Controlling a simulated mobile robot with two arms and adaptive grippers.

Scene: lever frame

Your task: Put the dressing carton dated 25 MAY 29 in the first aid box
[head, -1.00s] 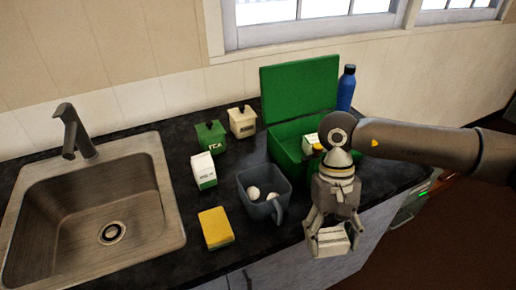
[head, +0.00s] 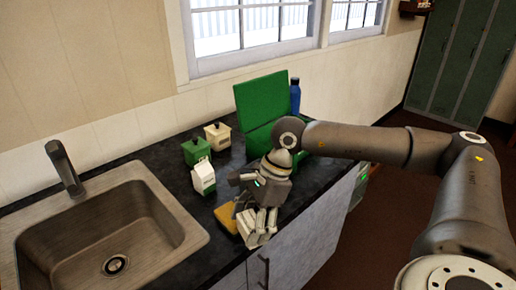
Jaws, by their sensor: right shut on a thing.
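My right gripper (head: 257,228) is shut on a small white carton (head: 246,225), held near the counter's front edge, close to the yellow sponge. The date on this carton cannot be read. The green first aid box (head: 259,142) stands at the back right of the counter with its lid (head: 263,104) raised. The gripper and carton are in front of the box and to its left. My right arm and gripper cover part of the box, so its inside is hidden now. My left gripper is not in view.
A white and green carton (head: 203,179) stands left of the gripper. Behind it are a green tea canister (head: 196,151) and a cream canister (head: 218,137). A yellow sponge (head: 226,217) lies beside the held carton. A blue bottle (head: 295,96) stands behind the box. The sink (head: 110,235) is left.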

